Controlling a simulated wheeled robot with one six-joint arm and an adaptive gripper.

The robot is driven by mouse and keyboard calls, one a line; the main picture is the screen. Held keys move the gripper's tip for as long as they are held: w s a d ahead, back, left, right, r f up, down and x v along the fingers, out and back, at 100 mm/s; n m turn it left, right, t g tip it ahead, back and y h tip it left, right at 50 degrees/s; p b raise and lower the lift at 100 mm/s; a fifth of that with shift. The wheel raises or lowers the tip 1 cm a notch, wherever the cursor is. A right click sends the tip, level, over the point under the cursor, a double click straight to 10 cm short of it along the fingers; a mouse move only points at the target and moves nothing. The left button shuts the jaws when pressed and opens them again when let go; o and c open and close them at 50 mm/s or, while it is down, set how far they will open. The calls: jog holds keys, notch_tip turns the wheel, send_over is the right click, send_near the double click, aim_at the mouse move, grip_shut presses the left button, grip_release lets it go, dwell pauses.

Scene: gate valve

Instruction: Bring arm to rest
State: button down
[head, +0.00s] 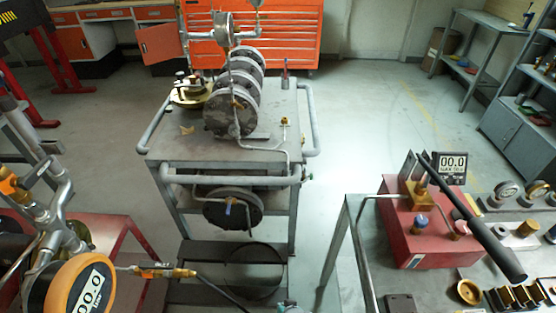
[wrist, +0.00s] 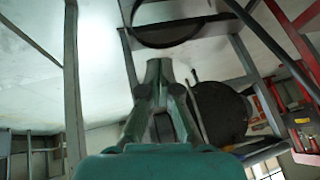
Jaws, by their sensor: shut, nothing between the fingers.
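My gripper (wrist: 159,68) is seen from behind in the wrist view, green, with its fingers together and nothing between them. It points toward the lower part of a grey metal cart. The flanged valve assembly (head: 231,112) stands on top of the cart (head: 190,150) in the head view, with several round grey flanges. A small teal part at the bottom edge of the head view may be my arm; the gripper's fingers cannot be made out there. A dark round disc (wrist: 221,112) is right of the fingers in the wrist view, apparently behind them.
A dark disc (head: 233,207) hangs under the cart top. A bench at right holds a red gauge box (head: 425,232) with a long black lever (head: 480,225). An orange-rimmed gauge (head: 82,285) is at lower left. Floor right of the cart is clear.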

jog(key=s+d+r+t, duration=0.2)
jog(key=s+d+r, duration=0.35)
jog(key=s, duration=0.35)
jog(key=s+d+r+t, duration=0.2)
jog(key=s+d+r, duration=0.3)
jog(key=s+d, duration=0.3)
jog(key=s+d+r+t+h, duration=0.1)
jog(key=s+r, duration=0.3)
jog(key=r, duration=0.4)
jog(key=s+d+r+t+h, duration=0.1)
jog(key=s+r+t, duration=0.1)
jog(key=s+r, duration=0.3)
jog(key=s+d+r+t, duration=0.1)
jog(key=s+r, duration=0.4)
jog(key=r, duration=0.8)
jog(key=shift+s+d+r+t+h, duration=0.15)
jog(key=shift+s+d+t+h, duration=0.15)
jog(key=shift+t+h, duration=0.15)
